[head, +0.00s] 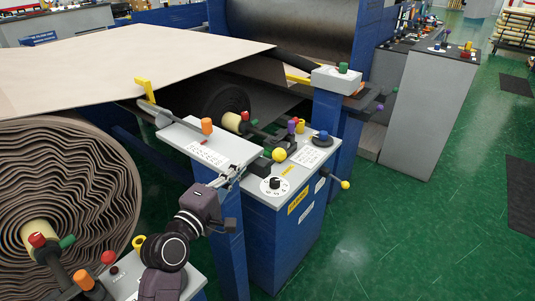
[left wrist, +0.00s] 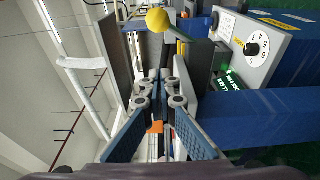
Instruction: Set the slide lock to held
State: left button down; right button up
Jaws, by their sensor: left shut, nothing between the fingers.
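My left gripper (head: 236,172) is shut and empty, just above the right end of the grey panel with an orange knob (head: 206,126). Its closed fingers also show in the left wrist view (left wrist: 161,85). A yellow ball handle (head: 279,155) stands just beyond the fingertips, apart from them. In the left wrist view the yellow ball (left wrist: 158,19) sits on a rod from a dark block, beside a green plate with white lettering (left wrist: 228,82) too small to read. I cannot tell for certain which part is the slide lock or how it is set. My right gripper is not in view.
A black rotary dial (head: 274,183) is on the blue cabinet, near a blue knob (head: 320,135). A second yellow ball lever (head: 345,184) sticks out at the cabinet's right. Green floor (head: 420,235) at right is clear.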

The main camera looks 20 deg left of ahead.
aim_at(274, 161)
pick_arm(q)
jog(key=w+p, duration=0.1)
jog(key=w, duration=0.2)
jog(key=w+d, duration=0.1)
jog(key=w, duration=0.2)
jog(key=w+p, duration=0.1)
jog(key=w, duration=0.2)
jog(key=shift+w+d+r+p, duration=0.1)
jog(key=shift+w+d+p, duration=0.2)
jog(key=shift+w, duration=0.1)
jog(key=d, duration=0.1)
jog(key=s+d+p, duration=0.1)
jog(key=d+p, duration=0.1)
jog(key=shift+s+d, duration=0.2)
jog(key=shift+s, duration=0.15)
jog(key=shift+f, duration=0.2)
jog(key=shift+w, duration=0.1)
